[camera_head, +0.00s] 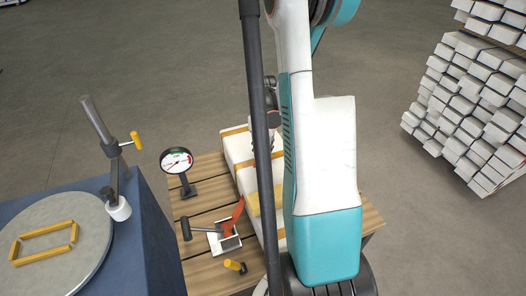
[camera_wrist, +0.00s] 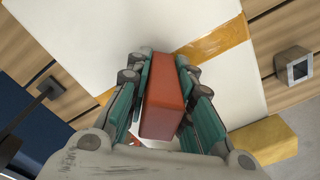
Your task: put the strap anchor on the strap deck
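My gripper (camera_wrist: 160,75) has its teal fingers on both sides of a red block (camera_wrist: 163,95) and appears shut on it. The red block looks like the strap anchor, though nothing marks it by name. The white box (camera_head: 240,148), crossed by yellow-tan straps (camera_wrist: 215,42), lies below the block on a slatted wooden deck (camera_head: 205,175). Whether the block touches the box cannot be told.
On the deck stand a dial gauge (camera_head: 176,161), a red-levered clamp (camera_head: 228,238) and a small yellow piece (camera_head: 235,266). A blue stand with a round grey plate (camera_head: 60,215) is at the left. A grey square tube (camera_wrist: 294,68) lies right of the box. White stacks (camera_head: 480,90) stand at right.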

